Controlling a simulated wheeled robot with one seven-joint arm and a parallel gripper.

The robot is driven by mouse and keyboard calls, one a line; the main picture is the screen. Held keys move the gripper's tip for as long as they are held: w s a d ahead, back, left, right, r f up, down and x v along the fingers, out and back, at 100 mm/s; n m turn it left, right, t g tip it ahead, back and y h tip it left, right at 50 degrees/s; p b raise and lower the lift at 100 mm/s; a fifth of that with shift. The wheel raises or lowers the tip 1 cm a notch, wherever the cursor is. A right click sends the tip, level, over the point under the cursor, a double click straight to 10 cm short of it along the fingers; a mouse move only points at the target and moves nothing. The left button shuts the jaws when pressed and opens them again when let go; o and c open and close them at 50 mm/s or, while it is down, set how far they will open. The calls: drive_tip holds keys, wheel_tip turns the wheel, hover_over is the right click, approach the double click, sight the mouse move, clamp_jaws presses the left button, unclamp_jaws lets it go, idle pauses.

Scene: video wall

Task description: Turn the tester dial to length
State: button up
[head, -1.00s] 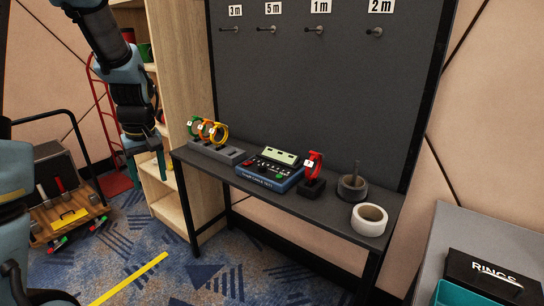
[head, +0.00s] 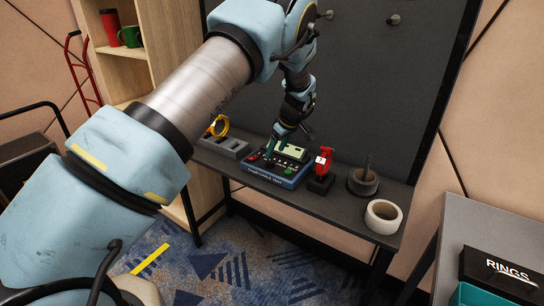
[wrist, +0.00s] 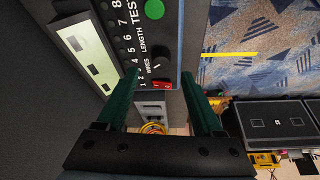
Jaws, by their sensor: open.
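The cable tester (head: 277,171) is a blue-edged box with a dark top panel, lying on the narrow shelf. In the wrist view its panel (wrist: 134,45) shows a pale display, a green button, a row of numbers and the words TEST, LENGTH and WIRES. The small black dial (wrist: 161,60) sits beside LENGTH and WIRES; I cannot tell its pointer direction for sure. My gripper (wrist: 161,76) is open, its green fingers at either side of the dial end of the panel, nothing held. In the head view my gripper (head: 276,145) is over the tester's left part.
A grey holder (head: 225,146) with a yellow ring stands left of the tester. The dark board rises behind.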

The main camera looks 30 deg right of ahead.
sight(270, 161)
drive_tip(key=p+x, duration=0.1)
drive_tip(key=x, duration=0.5)
drive_tip(key=shift+a+r, duration=0.1)
clamp_jaws()
idle(0.4)
